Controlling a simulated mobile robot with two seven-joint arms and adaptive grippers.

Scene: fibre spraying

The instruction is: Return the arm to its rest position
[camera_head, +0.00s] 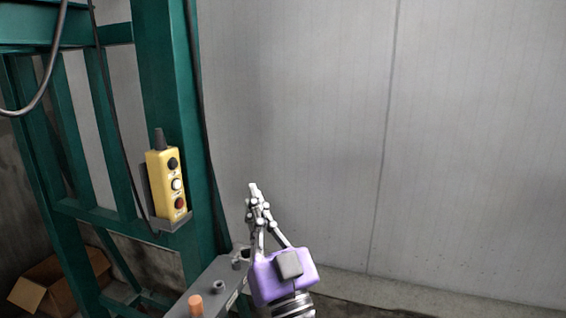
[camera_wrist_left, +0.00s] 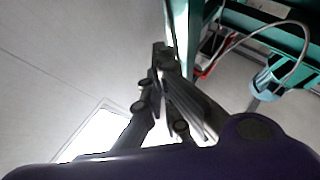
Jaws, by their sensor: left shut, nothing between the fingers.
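My left gripper (camera_head: 253,188) points up near the bottom middle of the head view, with its purple body below it. Its fingers are shut with nothing between them. It is to the right of the yellow control box and apart from it. The left wrist view shows the same shut fingers (camera_wrist_left: 160,50) close together, with a pale wall and green frame beyond. My right gripper is in neither view.
A yellow control box (camera_head: 168,184) with several buttons is mounted on a green steel frame (camera_head: 163,80). A cardboard box (camera_head: 48,288) sits on the floor at lower left. A grey bar with an orange-brown knob (camera_head: 195,304) is left of my gripper. The pale wall area at right is clear.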

